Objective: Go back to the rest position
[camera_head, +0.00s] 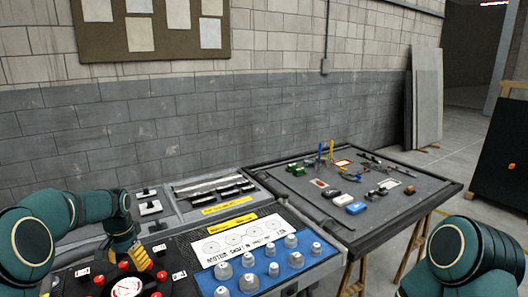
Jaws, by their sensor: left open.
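My left arm comes in from the left and bends down over the near-left console. My left gripper (140,257), with yellowish fingers, points down at the black round fixture (128,286) with several red knobs. It is open; I cannot tell whether it touches a knob, and nothing shows held in it. My right arm shows only as a dark green link at the lower right. Its gripper is out of the picture.
A dark tray table (425,215) on wooden legs holds small parts and tools. A block wall (280,110) stands behind. Grey boards (427,95) lean at right.

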